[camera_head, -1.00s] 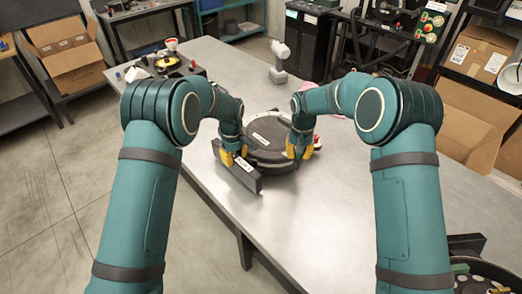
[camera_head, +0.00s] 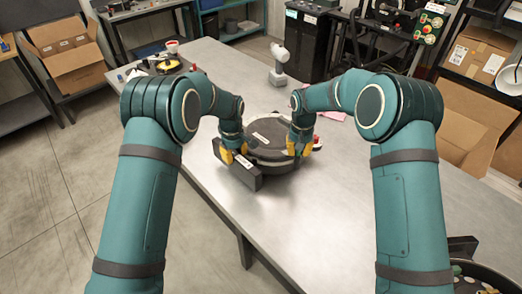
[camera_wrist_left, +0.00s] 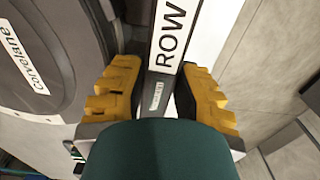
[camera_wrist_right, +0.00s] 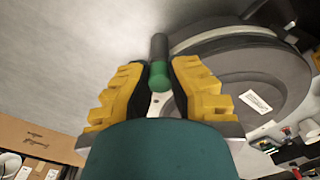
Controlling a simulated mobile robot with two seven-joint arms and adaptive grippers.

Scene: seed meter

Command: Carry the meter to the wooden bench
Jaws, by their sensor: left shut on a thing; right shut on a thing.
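The meter (camera_head: 272,138) is a round dark disc with a white label, at the grey metal table in the middle of the head view. A dark bar (camera_head: 248,180) with a white "ROW" label is at its left side. My left gripper (camera_head: 235,157) is shut on this bar, which runs between its yellow fingers in the left wrist view (camera_wrist_left: 158,92). My right gripper (camera_head: 299,149) is shut on a dark rod with a green end (camera_wrist_right: 159,72) beside the disc. I cannot tell whether the meter touches the table.
The metal table (camera_head: 350,215) is clear in front of the meter. A white-and-grey bottle-like thing (camera_head: 279,66) and a pink cloth (camera_head: 333,116) are behind it. Small parts (camera_head: 165,65) lie at the far left end. A dark round container (camera_head: 482,275) is at the lower right.

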